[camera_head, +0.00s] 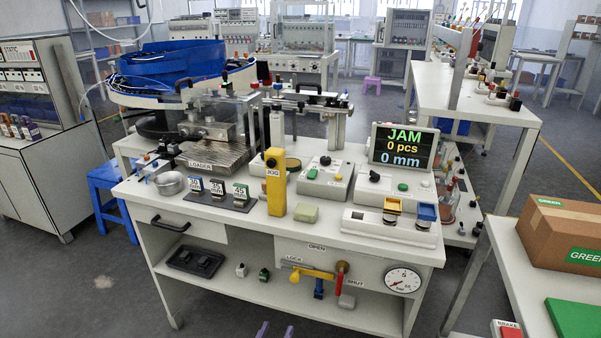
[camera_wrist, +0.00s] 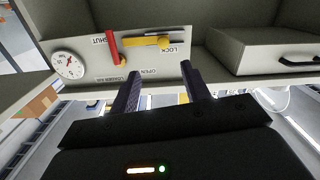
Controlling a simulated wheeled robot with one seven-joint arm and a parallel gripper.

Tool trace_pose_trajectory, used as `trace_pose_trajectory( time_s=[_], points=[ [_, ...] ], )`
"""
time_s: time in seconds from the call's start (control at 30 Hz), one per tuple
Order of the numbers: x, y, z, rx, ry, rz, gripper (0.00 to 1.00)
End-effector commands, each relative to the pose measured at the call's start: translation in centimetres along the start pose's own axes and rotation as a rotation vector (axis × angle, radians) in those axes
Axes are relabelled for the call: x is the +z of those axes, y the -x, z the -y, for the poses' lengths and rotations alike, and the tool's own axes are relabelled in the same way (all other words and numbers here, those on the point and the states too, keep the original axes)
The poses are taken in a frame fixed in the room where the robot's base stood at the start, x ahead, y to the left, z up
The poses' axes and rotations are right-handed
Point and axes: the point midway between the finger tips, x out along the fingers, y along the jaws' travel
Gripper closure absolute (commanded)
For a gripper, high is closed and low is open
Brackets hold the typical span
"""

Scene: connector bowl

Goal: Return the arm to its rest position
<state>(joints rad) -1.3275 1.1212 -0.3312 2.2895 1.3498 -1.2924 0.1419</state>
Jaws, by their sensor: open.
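My gripper shows at the bottom edge of the head view (camera_head: 274,332), where only its two purple-grey fingertips are visible. In the wrist view my gripper (camera_wrist: 160,88) has its two dark fingers apart with nothing between them. Beyond the fingers is the bench's front panel, with a red-handled valve (camera_wrist: 113,47) and a yellow lock lever (camera_wrist: 150,42). The fingers look clear of the panel. The rest of my arm is out of view.
The white workbench (camera_head: 370,238) stands ahead, with a JAM display (camera_head: 403,146), a yellow JOG post (camera_head: 276,182) and a metal bowl (camera_head: 169,183). A gauge (camera_head: 403,280) is on its front panel. A side table with a cardboard box (camera_head: 570,232) stands at right. Floor shows at lower left.

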Motion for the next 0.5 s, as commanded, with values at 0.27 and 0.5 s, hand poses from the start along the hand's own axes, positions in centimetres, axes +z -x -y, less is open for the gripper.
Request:
trace_pose_trajectory(
  time_s=[0.27,0.5],
  points=[
    [1.3,-3.9,-1.8,0.006,-0.081,0.343,0.53],
    [1.1,-5.7,-4.2,-0.061,-0.163,0.675,0.53]
  ],
)
